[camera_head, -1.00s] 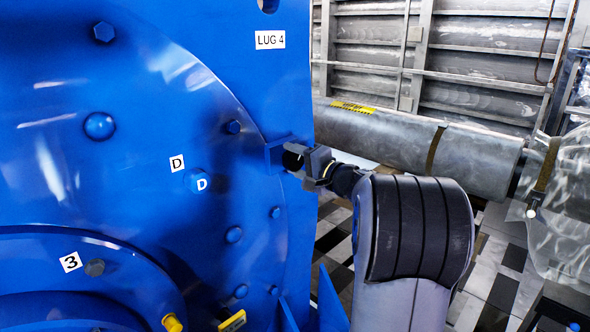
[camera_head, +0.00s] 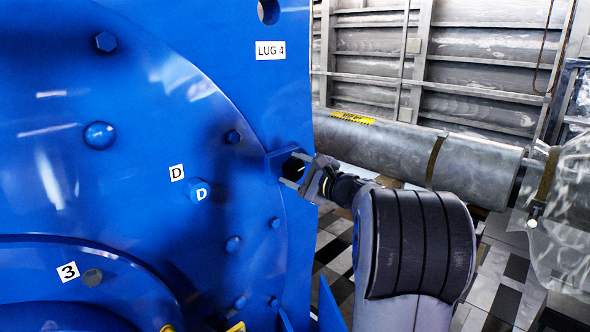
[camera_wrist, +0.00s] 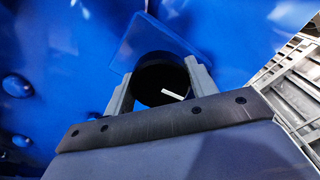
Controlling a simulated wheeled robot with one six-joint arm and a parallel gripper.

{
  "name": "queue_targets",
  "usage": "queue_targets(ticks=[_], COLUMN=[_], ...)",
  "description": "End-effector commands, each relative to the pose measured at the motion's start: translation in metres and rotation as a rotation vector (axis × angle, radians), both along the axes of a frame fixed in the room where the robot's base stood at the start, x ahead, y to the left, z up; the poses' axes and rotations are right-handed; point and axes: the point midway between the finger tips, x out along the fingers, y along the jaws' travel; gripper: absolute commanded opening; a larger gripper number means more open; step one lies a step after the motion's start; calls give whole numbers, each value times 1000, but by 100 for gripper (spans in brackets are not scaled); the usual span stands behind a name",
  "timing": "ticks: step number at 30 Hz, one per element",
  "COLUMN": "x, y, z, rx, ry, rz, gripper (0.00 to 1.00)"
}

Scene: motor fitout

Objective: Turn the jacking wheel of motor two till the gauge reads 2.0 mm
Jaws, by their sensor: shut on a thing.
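The big blue motor housing (camera_head: 150,120) fills the left of the head view. A black round jacking wheel (camera_head: 292,171) sits at a blue bracket (camera_head: 279,163) on the housing's right edge, below the LUG 4 label. My gripper (camera_head: 296,172) is shut on this wheel, with one finger on each side. In the wrist view the dark wheel (camera_wrist: 160,80) lies between the two grey fingers of my gripper (camera_wrist: 161,84), against the blue bracket plate (camera_wrist: 150,42). A short white mark shows on the wheel's dark face. I see no gauge reading in either view.
Labels D (camera_head: 177,173) and 3 (camera_head: 68,271) mark bolts on the housing. A large grey pipe (camera_head: 400,150) with a yellow label runs behind my arm. Clear plastic sheeting (camera_head: 565,220) hangs at the far right. Tiled floor (camera_head: 490,265) shows below the pipe.

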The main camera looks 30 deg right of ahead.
Motion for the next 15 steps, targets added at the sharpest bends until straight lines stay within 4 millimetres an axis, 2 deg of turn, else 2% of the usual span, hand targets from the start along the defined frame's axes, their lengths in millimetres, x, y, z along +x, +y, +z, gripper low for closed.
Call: queue_targets(ticks=[15], x=[0], y=[0], z=[-1], rx=[108], ry=[41], rz=[1], gripper=[31])
